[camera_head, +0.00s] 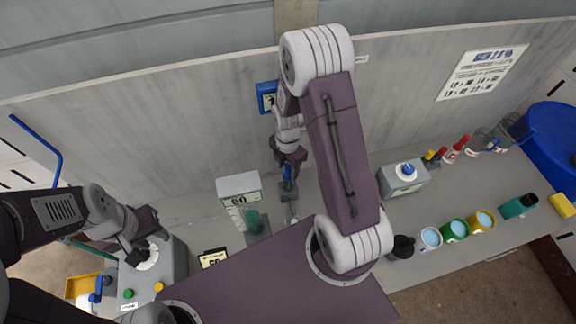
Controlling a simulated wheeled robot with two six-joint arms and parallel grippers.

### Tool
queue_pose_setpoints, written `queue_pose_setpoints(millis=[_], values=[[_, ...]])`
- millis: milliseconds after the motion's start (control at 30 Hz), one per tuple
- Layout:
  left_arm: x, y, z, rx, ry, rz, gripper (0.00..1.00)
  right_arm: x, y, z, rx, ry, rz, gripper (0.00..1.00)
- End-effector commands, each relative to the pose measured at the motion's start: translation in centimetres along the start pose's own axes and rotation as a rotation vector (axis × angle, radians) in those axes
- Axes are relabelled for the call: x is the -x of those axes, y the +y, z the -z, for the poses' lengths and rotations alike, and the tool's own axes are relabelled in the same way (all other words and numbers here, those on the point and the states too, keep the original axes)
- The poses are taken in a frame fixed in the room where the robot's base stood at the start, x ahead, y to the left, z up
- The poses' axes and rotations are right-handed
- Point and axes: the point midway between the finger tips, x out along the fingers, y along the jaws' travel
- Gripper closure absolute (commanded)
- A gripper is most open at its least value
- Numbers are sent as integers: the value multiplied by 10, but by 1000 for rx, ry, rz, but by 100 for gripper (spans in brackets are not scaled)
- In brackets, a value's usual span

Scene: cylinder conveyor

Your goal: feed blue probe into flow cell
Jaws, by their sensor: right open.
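A small blue upright piece, apparently the blue probe (288,172), stands in a dark grey holder (288,190) on the bench near the back wall. My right gripper (287,166) is open, pointing down around or just over its top; the fingers hide part of it. A dark block with a translucent green cylinder (253,221) stands to its front left; I cannot tell whether this is the flow cell. My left gripper (137,257) is over the white disc (148,256) on a grey machine (167,270); whether its fingers touch the disc or are shut is unclear.
A white display box (238,185) stands left of the probe. A grey box with a blue-topped white ring (404,182) is to the right. Cups, including a green one (454,231), and red and yellow bottles (455,148) fill the right side. My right arm hides the bench middle.

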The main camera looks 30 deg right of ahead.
Motion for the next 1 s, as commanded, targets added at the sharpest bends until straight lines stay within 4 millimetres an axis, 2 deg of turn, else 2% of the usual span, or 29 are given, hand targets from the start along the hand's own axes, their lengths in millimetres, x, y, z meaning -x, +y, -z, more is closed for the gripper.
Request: queue_pose_setpoints(millis=[133,400,500,1000], values=[[-6,0,-1,0,0,0,64,17,2,-1,0,-3,-7,54],[-17,0,-2,0,0,0,64,74,1,-1,0,-3,-6,54],[-18,0,-2,0,0,0,64,86,1,0,0,-2,-4,54],[-17,0,-2,0,0,0,64,90,0,0,0,0,-1,54]])
